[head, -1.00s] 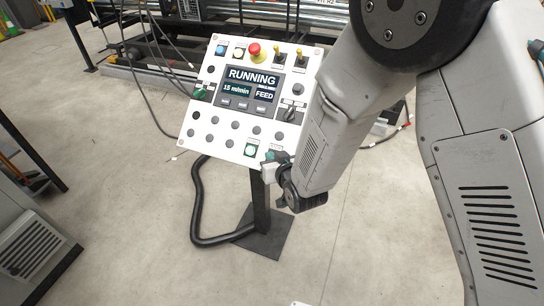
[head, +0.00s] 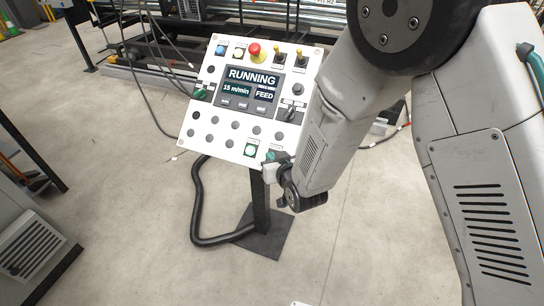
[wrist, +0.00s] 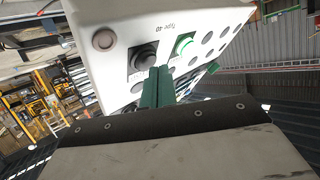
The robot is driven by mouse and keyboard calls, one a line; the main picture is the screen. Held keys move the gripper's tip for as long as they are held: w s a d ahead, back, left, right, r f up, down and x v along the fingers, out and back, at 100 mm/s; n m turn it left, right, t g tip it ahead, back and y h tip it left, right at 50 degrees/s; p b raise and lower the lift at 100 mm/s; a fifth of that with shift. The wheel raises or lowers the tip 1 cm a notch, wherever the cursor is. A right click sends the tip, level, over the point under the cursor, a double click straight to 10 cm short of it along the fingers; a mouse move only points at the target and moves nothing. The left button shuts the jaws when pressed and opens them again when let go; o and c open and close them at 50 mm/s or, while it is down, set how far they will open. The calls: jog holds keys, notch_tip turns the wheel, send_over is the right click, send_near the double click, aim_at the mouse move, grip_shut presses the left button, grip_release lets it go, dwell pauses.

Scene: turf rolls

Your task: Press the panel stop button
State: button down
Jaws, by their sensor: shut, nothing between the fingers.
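The white control panel (head: 222,137) stands tilted on a post, its screen (head: 250,85) reading RUNNING, 15 m/min and FEED. My gripper (head: 270,158) is at the panel's lower right corner, shut and empty. In the wrist view its green fingertips (wrist: 158,72) are together, close to a black round button (wrist: 145,57) on a dark square plate. I cannot tell whether they touch it. A lit green button (wrist: 183,45) is beside it; it also shows in the head view (head: 250,150). My gripper largely hides the black button in the head view. I cannot read a stop label.
A red mushroom button (head: 254,50) on a yellow base sits at the panel's top, with toggle switches (head: 299,56) to its right. A black hose (head: 197,205) loops beside the post. A grey cabinet (head: 28,250) stands at lower left. The floor below right is clear.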

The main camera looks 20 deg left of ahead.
jog(key=shift+w+f, duration=0.25)
jog(key=shift+f, duration=0.1)
dwell(0.7)
dwell(0.4)
jog(key=shift+s+r, duration=0.55)
jog(key=shift+r, duration=0.1)
jog(key=s+r, duration=0.1)
jog(key=r, duration=0.1)
jog(key=s+r, duration=0.2)
jog(key=shift+s+a, duration=0.1)
jog(key=shift+a, duration=0.05)
jog(key=shift+f, duration=0.2)
dwell(0.7)
